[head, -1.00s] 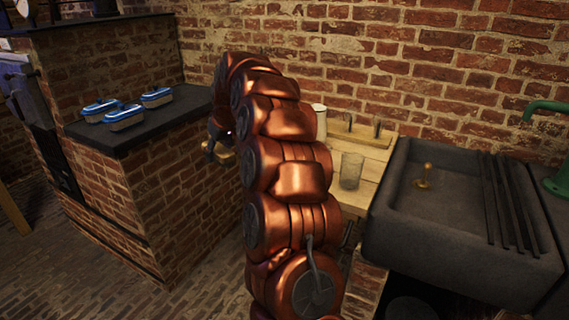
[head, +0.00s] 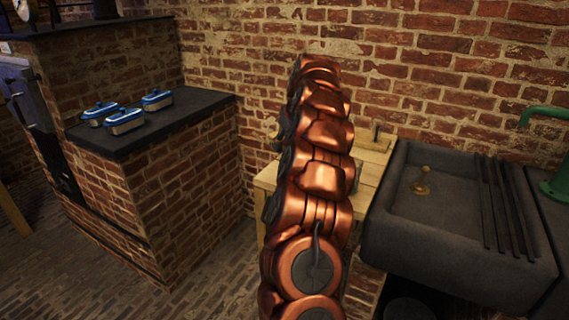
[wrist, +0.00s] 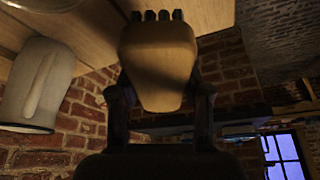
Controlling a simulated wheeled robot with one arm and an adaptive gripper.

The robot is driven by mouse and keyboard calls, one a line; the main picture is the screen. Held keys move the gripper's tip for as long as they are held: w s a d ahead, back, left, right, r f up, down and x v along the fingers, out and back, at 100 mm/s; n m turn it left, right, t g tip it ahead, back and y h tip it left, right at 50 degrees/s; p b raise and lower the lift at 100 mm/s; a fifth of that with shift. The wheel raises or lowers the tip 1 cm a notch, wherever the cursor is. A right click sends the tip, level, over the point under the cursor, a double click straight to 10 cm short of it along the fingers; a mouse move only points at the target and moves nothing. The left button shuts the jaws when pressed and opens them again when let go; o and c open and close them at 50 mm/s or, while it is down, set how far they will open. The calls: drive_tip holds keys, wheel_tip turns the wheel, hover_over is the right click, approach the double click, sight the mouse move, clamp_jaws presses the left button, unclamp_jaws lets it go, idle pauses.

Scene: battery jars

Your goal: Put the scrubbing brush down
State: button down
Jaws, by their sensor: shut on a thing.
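The scrubbing brush (wrist: 158,62) shows in the wrist view as a pale wooden block with dark bristle tufts at its top edge. My gripper (wrist: 160,95) is shut on it, with one dark finger on each side. The bristle end is close to the pale wooden tabletop (wrist: 215,14); I cannot tell whether they touch. In the head view my copper arm hides most of the gripper and brush, over the left part of the wooden table (head: 266,178) beside the sink.
A pale jug (wrist: 35,85) stands close to the brush in the wrist view. The stone sink (head: 440,235) adjoins the table on the right. Several blue-lidded containers (head: 126,120) sit on the dark counter (head: 190,112) at left. A brick wall (head: 400,60) is behind.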

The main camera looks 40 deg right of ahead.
drive_tip(key=shift+f, duration=3.6)
drive_tip(key=shift+f, duration=0.2)
drive_tip(key=c, duration=0.5)
unclamp_jaws()
drive_tip(key=shift+r, duration=0.15)
drive_tip(key=v, duration=1.2)
drive_tip(key=shift+r+b, duration=0.1)
drive_tip(key=shift+b, duration=0.2)
